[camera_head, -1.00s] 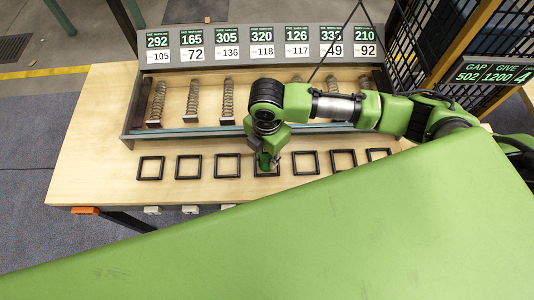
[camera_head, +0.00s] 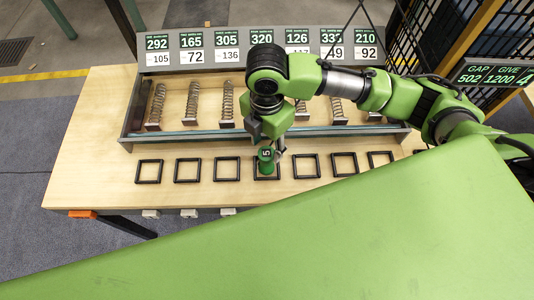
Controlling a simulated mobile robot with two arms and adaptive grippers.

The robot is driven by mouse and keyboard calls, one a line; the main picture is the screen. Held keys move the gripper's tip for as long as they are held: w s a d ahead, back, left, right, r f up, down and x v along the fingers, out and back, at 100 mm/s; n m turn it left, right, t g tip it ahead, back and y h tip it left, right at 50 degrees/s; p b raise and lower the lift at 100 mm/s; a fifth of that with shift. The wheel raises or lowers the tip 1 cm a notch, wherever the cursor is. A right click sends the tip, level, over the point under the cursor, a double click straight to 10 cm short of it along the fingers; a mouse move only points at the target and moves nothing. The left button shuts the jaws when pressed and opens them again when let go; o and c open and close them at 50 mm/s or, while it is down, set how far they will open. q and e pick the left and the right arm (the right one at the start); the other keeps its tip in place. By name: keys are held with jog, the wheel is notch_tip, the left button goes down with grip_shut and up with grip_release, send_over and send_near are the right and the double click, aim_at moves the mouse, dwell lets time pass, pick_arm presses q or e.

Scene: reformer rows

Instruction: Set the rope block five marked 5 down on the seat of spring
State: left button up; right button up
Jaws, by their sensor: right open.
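The green rope block five (camera_head: 266,158), marked 5, stands at the middle black square frame (camera_head: 266,178) on the table. My right gripper (camera_head: 267,142) is open just above and around the top of the block, its fingers pointing down. I cannot tell whether a finger still touches it. Several coil springs stand in a row in the long tray behind, such as the left one (camera_head: 156,104) and the third one (camera_head: 228,103). My right arm hides the middle of this row. My left gripper is not in view.
Several empty black frames, such as this one (camera_head: 227,169), line the wooden table (camera_head: 100,130). The grey tray (camera_head: 130,115) has a raised back panel with number cards (camera_head: 192,48). A black mesh fence (camera_head: 430,35) and a GAP/GIVE sign (camera_head: 495,73) stand at right.

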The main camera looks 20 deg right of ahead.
jog(key=shift+r, duration=1.95)
